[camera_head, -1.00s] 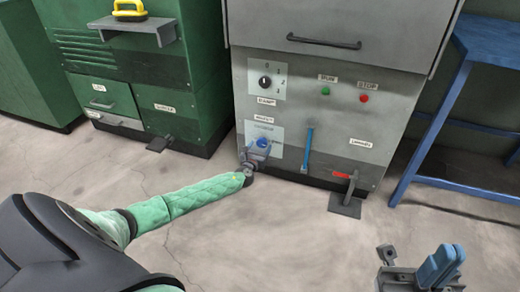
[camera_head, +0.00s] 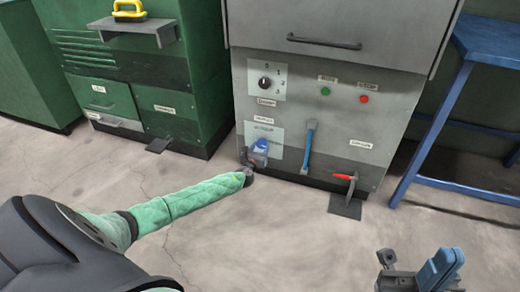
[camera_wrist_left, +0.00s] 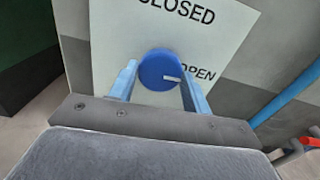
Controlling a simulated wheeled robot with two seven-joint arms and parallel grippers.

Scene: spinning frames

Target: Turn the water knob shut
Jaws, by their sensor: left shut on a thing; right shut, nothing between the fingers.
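The water knob (camera_wrist_left: 156,66) is round and blue with a white pointer mark. In the left wrist view the mark points right and slightly down, toward the word OPEN; CLOSED is printed above the knob on the white label plate (camera_wrist_left: 112,58). My left gripper (camera_head: 259,149) is at the knob low on the front of the grey machine (camera_head: 330,60). It is shut on the knob, with one light blue finger on each side. In the head view the gripper mostly hides the knob. My right gripper (camera_head: 437,268) is shut and empty at the lower right, away from the machine.
A blue lever (camera_head: 308,145) and a red-handled lever (camera_head: 345,177) stand right of the knob. Above are a dial (camera_head: 264,83), a green button (camera_head: 325,91) and a red button (camera_head: 364,98). A blue table (camera_head: 490,55) stands right. The floor in front is clear.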

